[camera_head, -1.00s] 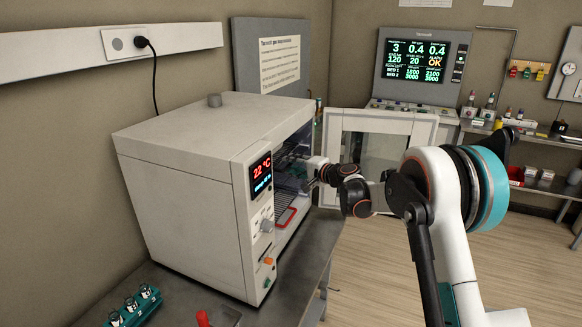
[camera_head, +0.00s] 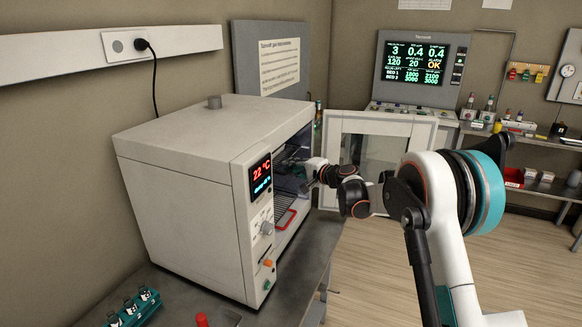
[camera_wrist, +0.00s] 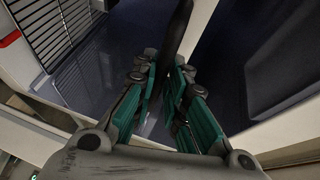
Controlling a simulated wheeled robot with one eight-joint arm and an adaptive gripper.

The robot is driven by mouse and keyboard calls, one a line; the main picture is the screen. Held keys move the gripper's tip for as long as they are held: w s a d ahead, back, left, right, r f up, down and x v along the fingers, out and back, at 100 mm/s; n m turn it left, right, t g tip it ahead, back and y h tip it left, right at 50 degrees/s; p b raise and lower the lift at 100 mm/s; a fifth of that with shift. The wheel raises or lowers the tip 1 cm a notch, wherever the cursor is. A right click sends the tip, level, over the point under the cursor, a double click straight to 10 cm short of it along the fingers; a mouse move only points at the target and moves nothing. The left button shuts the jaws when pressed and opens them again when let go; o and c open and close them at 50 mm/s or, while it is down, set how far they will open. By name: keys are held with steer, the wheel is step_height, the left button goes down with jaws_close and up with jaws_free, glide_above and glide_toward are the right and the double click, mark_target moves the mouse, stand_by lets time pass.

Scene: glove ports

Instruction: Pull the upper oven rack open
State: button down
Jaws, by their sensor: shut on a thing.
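The white oven (camera_head: 185,165) stands on the grey bench with its front open. My gripper (camera_wrist: 166,78) reaches into the upper part of the opening at the end of my arm. In the wrist view its teal fingers are closed around a dark bar (camera_wrist: 181,35), which appears to be the upper rack's handle. The rest of the upper rack is mostly hidden by my gripper and the oven's front edge. A lower rack with a red handle (camera_head: 286,218) sits below; its wire bars (camera_wrist: 60,30) seem to show at upper left in the wrist view.
The oven door (camera_head: 422,150) with its window stands swung open behind my wrist. The oven's control panel (camera_head: 262,225) is left of the opening. Open floor lies to the right.

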steer(key=s+d, duration=0.4)
steer(key=d, duration=0.6)
steer(key=s+d+b, duration=0.1)
steer(key=s+d, duration=0.3)
steer(key=d, duration=0.7)
steer(key=shift+d+f, duration=0.25)
steer(key=shift+s, duration=0.1)
steer(key=c, duration=1.7)
jaws_free()
steer(key=shift+a, duration=0.1)
steer(key=shift+d+r, duration=0.1)
steer(key=shift+d, duration=0.1)
steer(key=v, duration=1.1)
steer(key=shift+s+d+r, duration=0.15)
steer(key=shift+s+d, duration=0.05)
steer(key=shift+d, duration=0.05)
